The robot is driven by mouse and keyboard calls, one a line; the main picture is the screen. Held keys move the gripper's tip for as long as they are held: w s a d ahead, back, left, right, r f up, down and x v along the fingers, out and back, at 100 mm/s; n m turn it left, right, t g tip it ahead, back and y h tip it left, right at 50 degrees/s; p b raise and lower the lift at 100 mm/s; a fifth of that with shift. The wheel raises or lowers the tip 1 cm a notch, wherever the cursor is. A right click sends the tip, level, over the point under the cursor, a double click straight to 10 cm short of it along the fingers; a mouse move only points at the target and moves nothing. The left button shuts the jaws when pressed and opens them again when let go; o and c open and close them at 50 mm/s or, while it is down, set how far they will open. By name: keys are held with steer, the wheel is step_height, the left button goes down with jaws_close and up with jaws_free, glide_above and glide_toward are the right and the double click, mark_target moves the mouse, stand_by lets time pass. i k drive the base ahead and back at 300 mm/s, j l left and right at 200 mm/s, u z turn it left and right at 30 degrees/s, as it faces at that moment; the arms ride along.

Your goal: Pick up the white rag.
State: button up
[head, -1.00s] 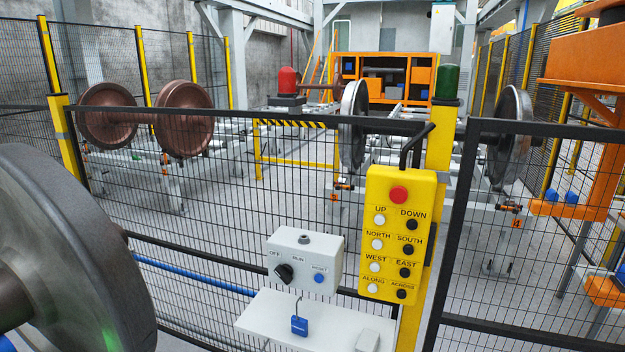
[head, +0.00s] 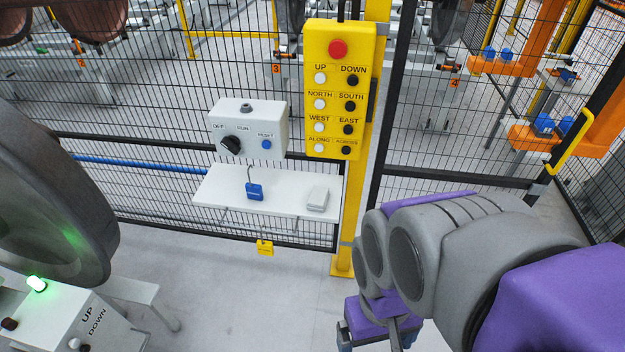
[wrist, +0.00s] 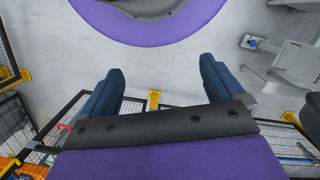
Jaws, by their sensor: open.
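A small whitish folded block (head: 317,198), which looks like the white rag, lies at the right end of a white shelf (head: 225,195) on the mesh fence in the head view. My gripper (head: 380,338) shows partly at the bottom of the head view, below and to the right of the shelf and apart from it. In the wrist view my gripper (wrist: 157,88) has its two dark blue fingers wide apart with nothing between them. I cannot make out the rag in the wrist view.
A blue padlock (head: 254,191) sits on the shelf left of the rag. A switch box (head: 248,128) and yellow button pendant (head: 339,90) hang above. A yellow post (head: 345,255) stands right of the shelf. A large wheel (head: 50,200) and control box (head: 60,325) are at left.

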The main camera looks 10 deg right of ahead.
mark_target(318, 198)
steer(key=z, duration=1.55)
steer(key=u, duration=1.45)
steer(key=i+l+u, duration=0.2)
steer(key=l, duration=0.15)
steer(key=i+l+u, duration=0.2)
steer(key=l, duration=0.15)
steer(key=i+l+u, duration=0.1)
steer(key=l+u, duration=0.15)
steer(key=l, duration=0.15)
